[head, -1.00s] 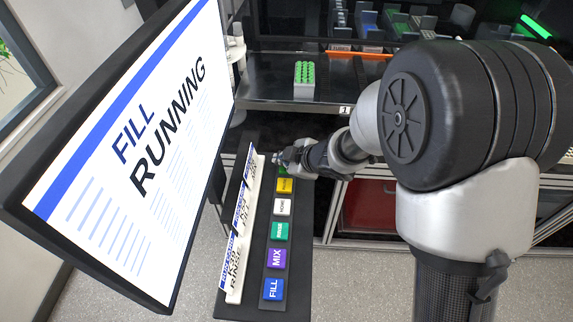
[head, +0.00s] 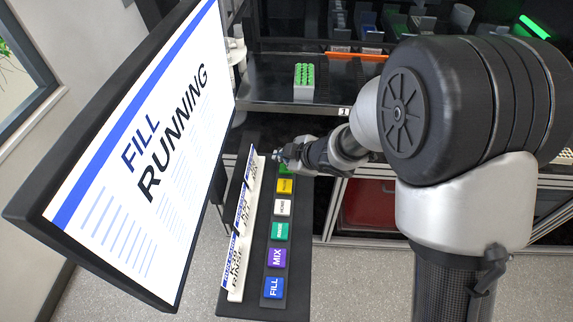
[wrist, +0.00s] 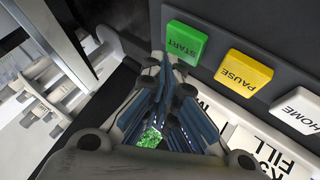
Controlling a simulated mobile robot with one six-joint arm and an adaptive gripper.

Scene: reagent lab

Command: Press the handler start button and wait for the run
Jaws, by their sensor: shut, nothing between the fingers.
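The green START button (wrist: 186,42) is at the top of the wrist view, at the end of a row of coloured buttons. My gripper (wrist: 168,62) is shut and empty, its fingertips at the lower left edge of the START button; whether they touch it I cannot tell. In the head view my gripper (head: 279,153) is over the far end of the button panel (head: 300,255), and the START button shows only as a green sliver (head: 286,168). The screen (head: 160,150) reads "FILL RUNNING".
The yellow PAUSE button (wrist: 244,72) and white HOME button (wrist: 302,109) sit beside START. Nearer on the panel are the MIX button (head: 277,257) and FILL button (head: 273,287). White label cards (head: 240,240) stand along its left. A green-capped rack (head: 304,82) stands on the deck behind.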

